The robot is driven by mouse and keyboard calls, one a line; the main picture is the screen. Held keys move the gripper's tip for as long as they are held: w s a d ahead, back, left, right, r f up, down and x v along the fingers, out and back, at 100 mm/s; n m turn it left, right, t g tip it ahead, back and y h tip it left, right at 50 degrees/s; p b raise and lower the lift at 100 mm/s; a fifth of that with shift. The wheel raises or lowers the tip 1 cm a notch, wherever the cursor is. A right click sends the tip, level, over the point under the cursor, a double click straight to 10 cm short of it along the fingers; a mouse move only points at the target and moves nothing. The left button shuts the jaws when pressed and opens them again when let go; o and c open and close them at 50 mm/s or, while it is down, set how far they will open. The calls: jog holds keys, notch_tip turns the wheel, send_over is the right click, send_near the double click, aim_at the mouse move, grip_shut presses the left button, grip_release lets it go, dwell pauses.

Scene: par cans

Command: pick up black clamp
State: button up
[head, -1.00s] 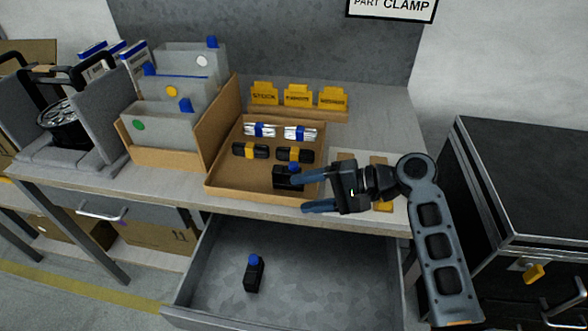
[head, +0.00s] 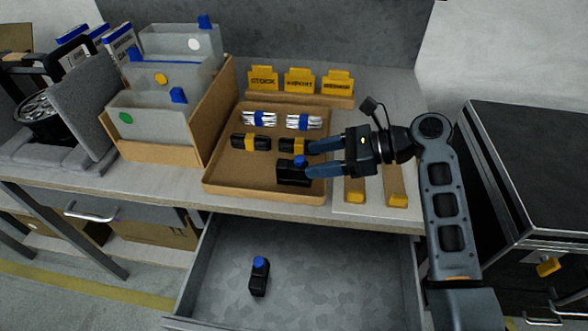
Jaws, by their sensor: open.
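A black clamp (head: 290,178) with a blue knob lies at the front right of the cardboard tray (head: 222,186) on the bench. A similar black clamp (head: 259,280) with a blue top lies in the open drawer below. My gripper (head: 310,159) points left over the tray's right side, open, with nothing visible between its fingers. Its lower fingertip overlaps the right end of the tray's clamp in the picture; I cannot tell whether they touch. The upper fingertip is beside a black piece with a yellow band (head: 293,146), whose right end is partly hidden.
Another yellow-banded black piece (head: 250,142) and two silver pieces with blue bands (head: 259,119) share the tray. Yellow cards (head: 299,80) stand behind it. Grey bins (head: 150,122) stand to the left. The open drawer (head: 330,270) juts out below; a black cabinet (head: 520,170) stands right.

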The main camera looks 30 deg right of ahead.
aim_at(294, 164)
jog(key=x, duration=0.6)
jog(key=shift+w+a+f, duration=0.1)
jog(key=shift+w+f, duration=0.1)
jog(key=shift+f, duration=0.15)
jog(key=shift+c, duration=0.2)
grip_shut()
jog(key=shift+r, duration=0.1)
